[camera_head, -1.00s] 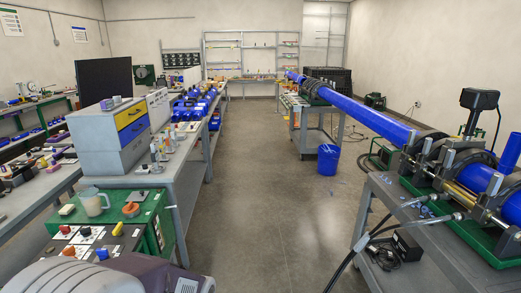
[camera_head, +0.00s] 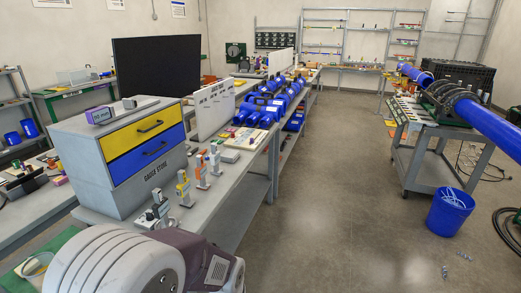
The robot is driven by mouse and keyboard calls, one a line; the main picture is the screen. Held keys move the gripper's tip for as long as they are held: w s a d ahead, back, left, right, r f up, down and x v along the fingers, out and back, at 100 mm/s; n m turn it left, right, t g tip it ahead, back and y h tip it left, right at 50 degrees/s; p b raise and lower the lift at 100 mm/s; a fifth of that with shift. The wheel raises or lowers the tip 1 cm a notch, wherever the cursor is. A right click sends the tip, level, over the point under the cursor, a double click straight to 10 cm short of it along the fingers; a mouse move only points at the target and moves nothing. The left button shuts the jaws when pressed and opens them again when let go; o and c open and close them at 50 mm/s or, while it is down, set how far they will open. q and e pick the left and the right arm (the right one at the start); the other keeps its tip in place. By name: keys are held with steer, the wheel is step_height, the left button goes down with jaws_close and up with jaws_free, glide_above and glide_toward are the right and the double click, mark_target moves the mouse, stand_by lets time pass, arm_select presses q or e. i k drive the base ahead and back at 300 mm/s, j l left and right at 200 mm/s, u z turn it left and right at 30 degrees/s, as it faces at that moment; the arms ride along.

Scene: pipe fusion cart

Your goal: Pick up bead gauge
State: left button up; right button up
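A grey gauge store cabinet (camera_head: 112,185) with a yellow drawer (camera_head: 150,130) and a blue drawer (camera_head: 152,158) stands on the grey bench; both drawers are shut. Several small upright gauges stand in a row in front of it, among them a yellow-and-grey one (camera_head: 183,188), an orange one (camera_head: 202,172) and another (camera_head: 215,160). I cannot tell which of them is the bead gauge. A purple block (camera_head: 99,115) and small grey pieces (camera_head: 129,103) lie on top of the cabinet. Neither of my grippers is in view.
A blue bucket (camera_head: 449,213) stands on the floor at right, near a cart (camera_head: 440,150) bearing a blue pipe (camera_head: 490,125). The aisle (camera_head: 335,200) between is clear.

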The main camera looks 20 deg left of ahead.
mark_target(215, 157)
steer(key=i+u, duration=0.15)
steer(key=i, duration=0.3)
steer(key=i+l+u, duration=0.2)
steer(key=i, duration=0.2)
steer(key=i+u, duration=0.15)
steer(key=i, duration=0.3)
